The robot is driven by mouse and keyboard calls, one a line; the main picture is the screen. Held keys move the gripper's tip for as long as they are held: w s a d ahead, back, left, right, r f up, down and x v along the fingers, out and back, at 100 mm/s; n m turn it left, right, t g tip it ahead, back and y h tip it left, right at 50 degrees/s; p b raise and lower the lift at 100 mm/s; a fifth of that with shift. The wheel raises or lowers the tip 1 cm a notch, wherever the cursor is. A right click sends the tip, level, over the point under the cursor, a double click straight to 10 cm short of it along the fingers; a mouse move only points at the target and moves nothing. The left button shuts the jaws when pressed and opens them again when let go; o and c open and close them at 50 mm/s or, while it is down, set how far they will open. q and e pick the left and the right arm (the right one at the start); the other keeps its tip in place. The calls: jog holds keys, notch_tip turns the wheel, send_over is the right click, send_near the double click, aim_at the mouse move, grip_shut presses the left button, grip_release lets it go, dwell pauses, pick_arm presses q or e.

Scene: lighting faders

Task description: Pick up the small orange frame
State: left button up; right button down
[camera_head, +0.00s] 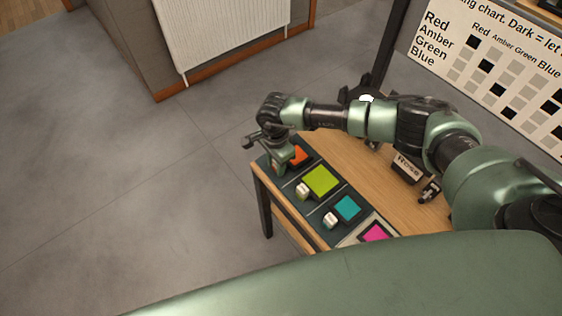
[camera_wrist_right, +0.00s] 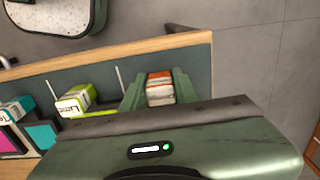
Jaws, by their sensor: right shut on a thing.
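The small orange frame (camera_wrist_right: 160,88) shows in the right wrist view as a little orange and white piece between the green fingers. My right gripper (camera_wrist_right: 160,92) is shut on it. In the head view my right gripper (camera_head: 283,167) is low over the far-left end of the dark fader panel, beside an orange square (camera_head: 299,156). The gripper hides the held piece there. I cannot tell whether the piece still touches the panel. My left gripper is out of view.
The panel lies along the wooden table's (camera_head: 345,160) left edge. It bears lime (camera_head: 322,180), teal (camera_head: 347,208) and magenta (camera_head: 376,232) squares and small white-topped blocks (camera_head: 303,191). A dark-and-white labelled block (camera_head: 407,168) stands at right. A chart board (camera_head: 490,70) stands behind.

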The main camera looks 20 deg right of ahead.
notch_tip(320, 180, up, 22)
jog(key=b, duration=0.3)
jog(key=shift+f, duration=0.2)
